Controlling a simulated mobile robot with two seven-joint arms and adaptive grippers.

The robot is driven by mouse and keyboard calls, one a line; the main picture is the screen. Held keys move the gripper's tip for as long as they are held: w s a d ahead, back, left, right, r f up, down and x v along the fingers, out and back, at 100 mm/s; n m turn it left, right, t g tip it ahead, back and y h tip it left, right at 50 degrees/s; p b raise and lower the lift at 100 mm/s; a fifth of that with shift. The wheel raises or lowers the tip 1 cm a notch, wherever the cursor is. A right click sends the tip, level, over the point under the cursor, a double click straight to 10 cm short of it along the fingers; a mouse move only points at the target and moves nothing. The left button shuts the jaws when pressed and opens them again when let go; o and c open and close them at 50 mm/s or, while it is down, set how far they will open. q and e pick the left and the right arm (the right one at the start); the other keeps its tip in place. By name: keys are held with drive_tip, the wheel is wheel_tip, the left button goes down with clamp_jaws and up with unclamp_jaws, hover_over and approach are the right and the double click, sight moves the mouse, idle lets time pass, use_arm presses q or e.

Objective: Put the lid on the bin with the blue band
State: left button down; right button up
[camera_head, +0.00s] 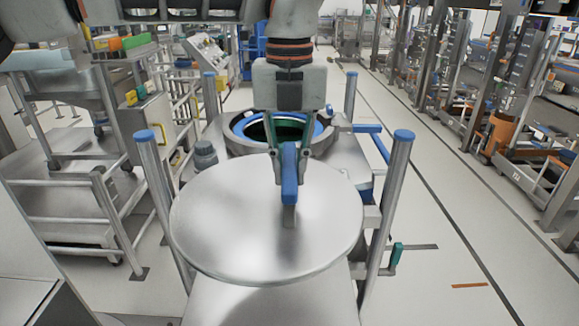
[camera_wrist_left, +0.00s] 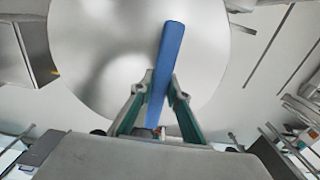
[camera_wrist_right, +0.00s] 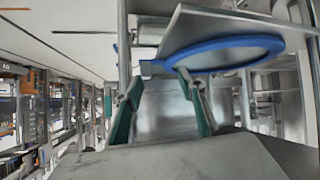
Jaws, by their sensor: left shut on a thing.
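The lid (camera_head: 240,225) is a round, shiny metal disc with a blue bar handle (camera_head: 290,175). My left gripper (camera_head: 290,183) is shut on that handle and holds the lid roughly level. The left wrist view shows the handle (camera_wrist_left: 168,60) between its fingers. The bin with the blue band (camera_head: 240,122) stands behind the lid, its mouth uncovered and dark green inside. The lid is on the near side of the mouth and hides the bin's lower body. My right gripper (camera_wrist_right: 160,90) is open and empty in the right wrist view, beside a blue ring (camera_wrist_right: 225,54) under a metal plate.
Blue-capped metal posts (camera_head: 160,200) and (camera_head: 390,190) stand left and right of the lid. A small grey knob (camera_head: 205,154) sits left of the bin. Railings and a cart (camera_head: 75,185) fill the left. The floor at right (camera_head: 455,230) is mostly clear, with racks beyond.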

use_arm(q)
drive_tip(key=shift+r, duration=0.3)
drive_tip(key=shift+r+p, duration=1.55)
drive_tip(key=shift+r, duration=0.05)
drive_tip(key=shift+r+p, duration=0.95)
drive_tip(key=shift+r, duration=1.55)
